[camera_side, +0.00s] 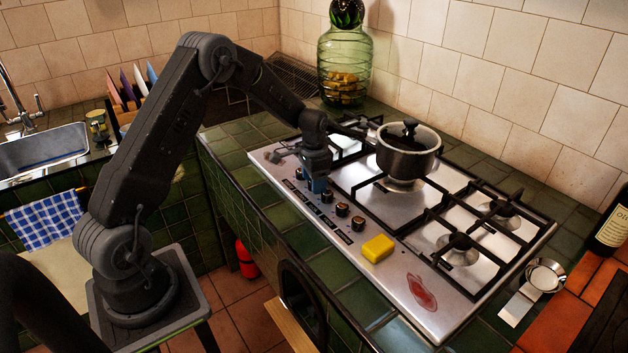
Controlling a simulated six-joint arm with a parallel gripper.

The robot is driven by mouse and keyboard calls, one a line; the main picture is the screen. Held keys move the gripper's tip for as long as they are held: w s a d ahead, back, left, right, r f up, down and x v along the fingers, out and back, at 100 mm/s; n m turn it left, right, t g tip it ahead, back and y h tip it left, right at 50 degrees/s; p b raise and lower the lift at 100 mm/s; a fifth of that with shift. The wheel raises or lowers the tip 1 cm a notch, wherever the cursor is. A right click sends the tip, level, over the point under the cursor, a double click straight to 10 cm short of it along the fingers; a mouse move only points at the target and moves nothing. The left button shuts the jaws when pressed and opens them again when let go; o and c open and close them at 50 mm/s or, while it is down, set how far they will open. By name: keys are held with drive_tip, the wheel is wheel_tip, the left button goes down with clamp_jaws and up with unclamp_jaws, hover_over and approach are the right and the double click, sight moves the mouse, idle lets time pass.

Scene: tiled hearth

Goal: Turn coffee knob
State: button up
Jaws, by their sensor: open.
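A row of dark knobs runs along the front strip of the steel stove top (395,268). Three show clearly: one near knob (358,223), a middle knob (342,209) and one closer to my gripper (327,196). Another knob (300,173) shows partly, left of my gripper. I cannot tell which one is the coffee knob.
A lidded pot (408,158) stands on a burner right of my gripper. Black grates (440,216) cover the stove. A yellow sponge (378,248) and red stain (422,292) lie on the near strip. A green glass jar (345,65) stands behind. A spoon rest (545,275) is at right.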

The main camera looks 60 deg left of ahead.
wheel_tip(320, 180, up, 14)
drive_tip(key=shift+f, duration=0.15)
idle(0.6)
drive_tip(key=s+d+r+n+t, duration=0.1)
drive_tip(key=s+d+r+t, duration=0.2)
drive_tip(key=s+d+r, duration=0.8)
drive_tip(key=s+d+t, duration=0.1)
drive_tip(key=s+d, duration=0.3)
drive_tip(key=s, duration=0.4)
drive_tip(key=s+d+n+t, duration=0.1)
drive_tip(key=s+d, duration=0.3)
drive_tip(key=s, duration=0.3)
drive_tip(key=shift+s+f+n+t, duration=0.2)
drive_tip(key=shift+s+n+t, duration=0.1)
drive_tip(key=shift+s, duration=0.05)
